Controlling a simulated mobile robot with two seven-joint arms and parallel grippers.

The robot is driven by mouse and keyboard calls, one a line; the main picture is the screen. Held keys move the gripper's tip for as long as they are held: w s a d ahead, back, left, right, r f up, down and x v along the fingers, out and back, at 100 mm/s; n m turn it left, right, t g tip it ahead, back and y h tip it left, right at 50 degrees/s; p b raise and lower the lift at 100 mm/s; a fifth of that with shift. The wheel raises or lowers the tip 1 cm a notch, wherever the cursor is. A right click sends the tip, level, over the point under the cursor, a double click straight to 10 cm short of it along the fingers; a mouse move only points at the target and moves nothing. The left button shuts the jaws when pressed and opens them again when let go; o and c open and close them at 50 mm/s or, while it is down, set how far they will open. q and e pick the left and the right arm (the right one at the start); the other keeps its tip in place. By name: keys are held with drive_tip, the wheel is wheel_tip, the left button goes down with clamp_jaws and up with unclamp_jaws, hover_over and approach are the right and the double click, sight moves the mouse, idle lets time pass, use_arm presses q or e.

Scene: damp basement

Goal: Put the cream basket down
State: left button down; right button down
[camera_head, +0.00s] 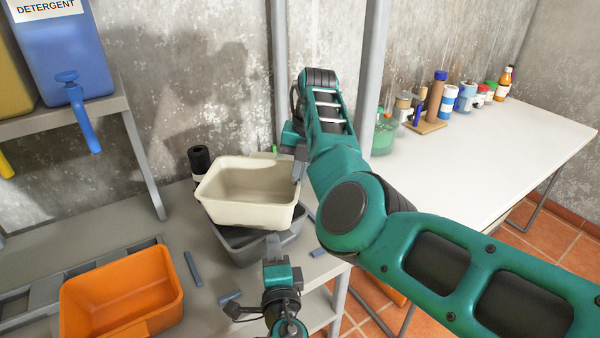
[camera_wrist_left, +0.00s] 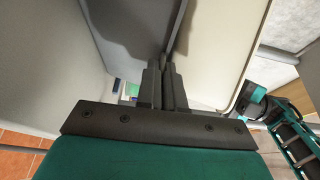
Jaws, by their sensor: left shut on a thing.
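The cream basket (camera_head: 250,207) is empty and sits, slightly tilted, over the dark grey basket (camera_head: 240,247) on the bench. Whether it rests on the grey one or hangs just above cannot be told. My right gripper (camera_head: 298,163) is at the cream basket's right rim, a grey finger over the inside edge. Its grip is partly hidden. My left gripper (camera_head: 273,242) is at the front of the grey basket, below the cream one, and looks shut on the grey rim. In the left wrist view its closed fingers (camera_wrist_left: 166,70) meet between a dark grey wall (camera_wrist_left: 130,28) and the cream basket (camera_wrist_left: 215,45).
An orange basket (camera_head: 122,290) stands at the front left. A dark cylinder (camera_head: 199,163) is behind the cream basket. Small grey bars (camera_head: 193,269) lie on the bench. A white table (camera_head: 475,160) with bottles is at right; a blue detergent container (camera_head: 65,50) is at upper left.

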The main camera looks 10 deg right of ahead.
drive_tip(key=shift+f, duration=0.1)
drive_tip(key=shift+f, duration=0.25)
drive_tip(key=c, duration=1.3)
unclamp_jaws()
drive_tip(key=shift+c, duration=0.2)
wheel_tip(320, 180, up, 13)
drive_tip(key=d, duration=0.2)
drive_tip(key=shift+s+f, duration=0.2)
drive_tip(key=shift+s, duration=0.05)
drive_tip(key=shift+o, duration=0.4)
